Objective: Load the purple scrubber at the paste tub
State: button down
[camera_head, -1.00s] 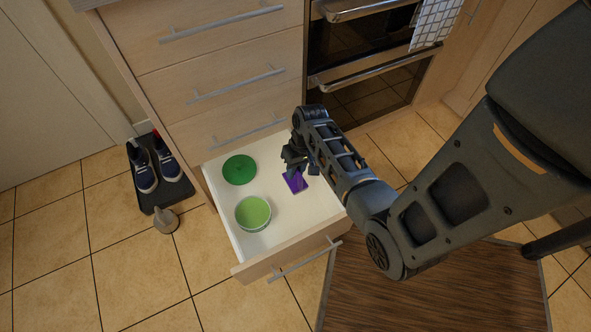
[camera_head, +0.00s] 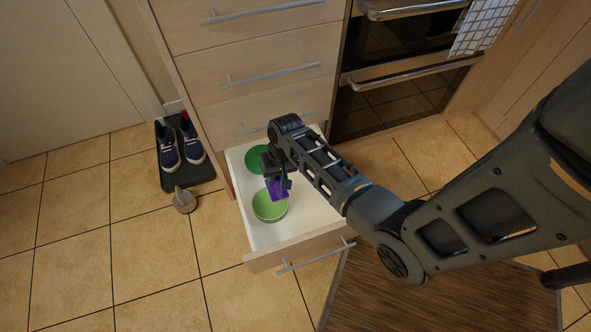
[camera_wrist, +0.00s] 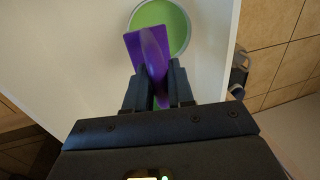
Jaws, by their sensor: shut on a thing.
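My gripper (camera_head: 277,180) is shut on the purple scrubber (camera_head: 277,192) and holds it over the open drawer. In the wrist view the scrubber (camera_wrist: 146,50) sticks out beyond the fingertips (camera_wrist: 154,88), its flat plate tilted. The paste tub (camera_head: 269,207), a round tub with light green paste, stands in the front part of the drawer. In the wrist view the tub (camera_wrist: 172,22) lies just beyond the scrubber, which overlaps it in the picture. I cannot tell whether they touch. The green lid (camera_head: 257,158) lies behind, partly hidden by my gripper.
The open white drawer (camera_head: 310,215) has free floor to the right of the tub. Its front panel (camera_head: 300,250) and handle stick out over the tiles. Shoes on a dark tray (camera_head: 188,176) and a small grey object (camera_head: 184,201) are on the floor to the left.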

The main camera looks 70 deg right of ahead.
jog(key=f+b, duration=0.2)
jog(key=w+a+f+b, duration=0.1)
jog(key=f+b, duration=0.1)
jog(key=w+a+f+b, duration=0.1)
jog(key=f+b, duration=0.1)
jog(key=shift+a, duration=0.2)
dwell(0.4)
jog(key=shift+f+b, duration=0.5)
dwell(1.1)
jog(key=shift+s+f, duration=0.15)
dwell(1.5)
jog(key=shift+p, duration=0.4)
notch_tip(320, 180, up, 7)
jog(key=p, duration=0.7)
